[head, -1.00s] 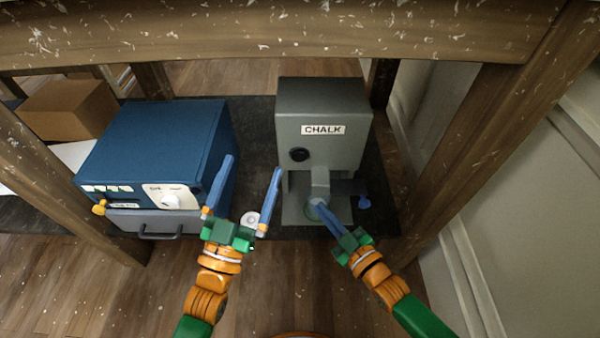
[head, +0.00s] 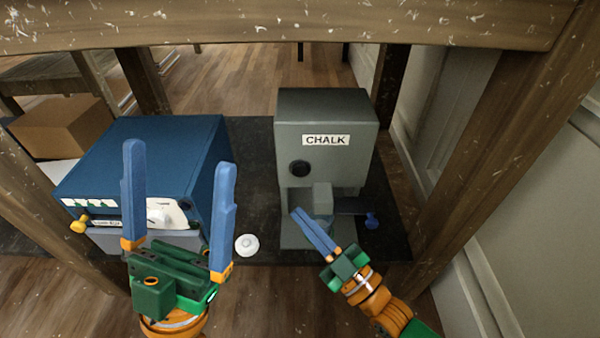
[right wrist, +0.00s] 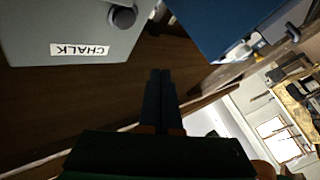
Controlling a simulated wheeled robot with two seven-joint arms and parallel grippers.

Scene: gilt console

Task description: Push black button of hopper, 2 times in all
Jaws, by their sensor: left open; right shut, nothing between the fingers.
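The hopper (head: 345,115) is a grey box with a CHALK label, standing upright on a dark mat. Its round black button (head: 299,168) is on the front face, lower left of the label. In the right wrist view the hopper (right wrist: 70,25) is upside down at upper left, with the button (right wrist: 122,17) near its edge. My right gripper (head: 297,213) is shut and empty, its tips below the button in the head view and apart from it in the wrist view. My left gripper (head: 180,157) is open and empty, in front of the blue box.
A blue box (head: 150,150) with a dial and yellow knob stands left of the hopper. A white round piece (head: 247,245) lies between them. Wooden posts and a beam frame the space.

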